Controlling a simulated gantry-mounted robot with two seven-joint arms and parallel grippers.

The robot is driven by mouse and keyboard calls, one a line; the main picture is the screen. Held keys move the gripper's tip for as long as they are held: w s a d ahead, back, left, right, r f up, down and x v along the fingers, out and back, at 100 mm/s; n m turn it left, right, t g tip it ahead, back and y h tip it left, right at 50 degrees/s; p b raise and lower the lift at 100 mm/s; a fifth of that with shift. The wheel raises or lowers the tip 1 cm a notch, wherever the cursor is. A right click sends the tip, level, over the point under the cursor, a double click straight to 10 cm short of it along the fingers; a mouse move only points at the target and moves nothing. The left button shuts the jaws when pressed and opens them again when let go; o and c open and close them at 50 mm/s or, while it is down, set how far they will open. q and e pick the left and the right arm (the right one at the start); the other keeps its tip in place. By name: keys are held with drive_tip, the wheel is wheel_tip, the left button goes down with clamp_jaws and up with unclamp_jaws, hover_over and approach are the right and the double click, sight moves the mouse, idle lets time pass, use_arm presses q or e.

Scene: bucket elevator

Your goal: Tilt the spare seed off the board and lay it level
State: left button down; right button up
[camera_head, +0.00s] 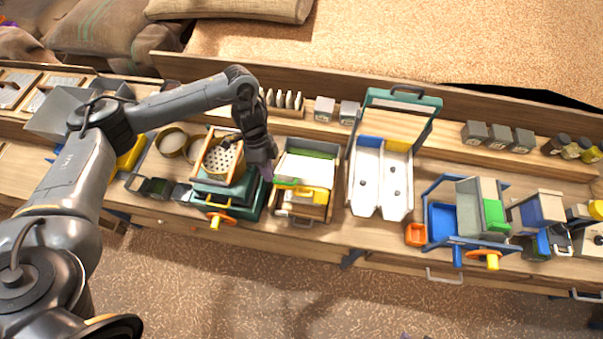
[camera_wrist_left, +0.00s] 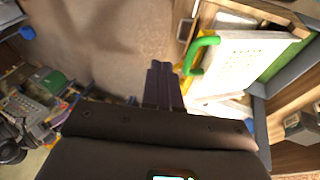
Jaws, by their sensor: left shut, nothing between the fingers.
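My left gripper (camera_head: 266,172) is shut and empty, its dark fingers together just left of a wooden-sided tray unit. In the left wrist view its fingers (camera_wrist_left: 163,86) point at the floor side, beside a green handle (camera_wrist_left: 199,52). This handle is on the edge of a pale board (camera_wrist_left: 243,62) dotted with small holes; the fingers look close to it, but contact cannot be told. In the head view the green handle (camera_head: 286,183) shows at the unit's left side and the pale board (camera_head: 304,167) lies within the unit. Its exact tilt and any loose seed cannot be made out.
A teal stand with a perforated pan (camera_head: 223,160) is close on the left of the gripper. A green-framed stand with two white chutes (camera_head: 366,180) rises to the right. A blue cart (camera_head: 442,217) is farther right. The floor in front is clear.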

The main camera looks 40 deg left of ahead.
use_arm(q)
drive_tip(key=w+a+r+t, duration=0.2)
drive_tip(key=w+a+r, duration=0.1)
drive_tip(key=w+r, duration=0.25)
drive_tip(key=b, duration=0.2)
hover_over(281, 174)
drive_tip(key=s+d, duration=0.1)
drive_tip(key=d, duration=0.1)
wheel_tip(281, 174, down, 10)
drive_tip(key=shift+s+a+r, duration=0.1)
drive_tip(key=shift+r, duration=0.1)
drive_tip(key=shift+s+f+p, duration=0.2)
drive_tip(key=shift+f+p, duration=0.05)
drive_tip(key=shift+p, duration=0.15)
drive_tip(key=shift+s+f, duration=0.2)
drive_tip(key=shift+f, duration=0.4)
use_arm(e)
drive_tip(key=shift+s+a+f, duration=0.1)
drive_tip(key=shift+s+f, duration=0.05)
drive_tip(key=shift+f, duration=0.5)
use_arm(q)
drive_tip(key=shift+d, duration=0.2)
use_arm(e)
drive_tip(key=shift+a, duration=0.1)
